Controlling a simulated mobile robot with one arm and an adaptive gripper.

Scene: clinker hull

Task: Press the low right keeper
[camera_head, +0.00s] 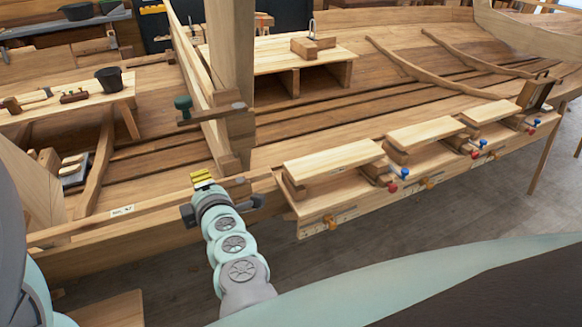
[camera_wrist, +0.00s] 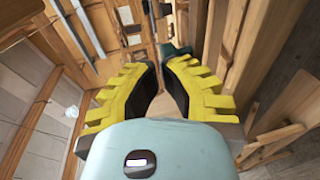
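My gripper (camera_head: 202,179) stands at the lower centre left of the head view, by the near edge of the hull. Its yellow finger pads lie close together there. In the wrist view the gripper (camera_wrist: 158,68) shows its fingertips nearly meeting, with nothing seen between them. Which part is the low right keeper I cannot tell.
Red knobs (camera_head: 392,187) and blue knobs (camera_head: 405,172) sit beside raised wooden blocks (camera_head: 333,160). An upright post (camera_head: 232,55) with a crossbar and green knob (camera_head: 183,103) rises just beyond my gripper. A bench with a black cup (camera_head: 109,78) is at left. Grey floor lies in front.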

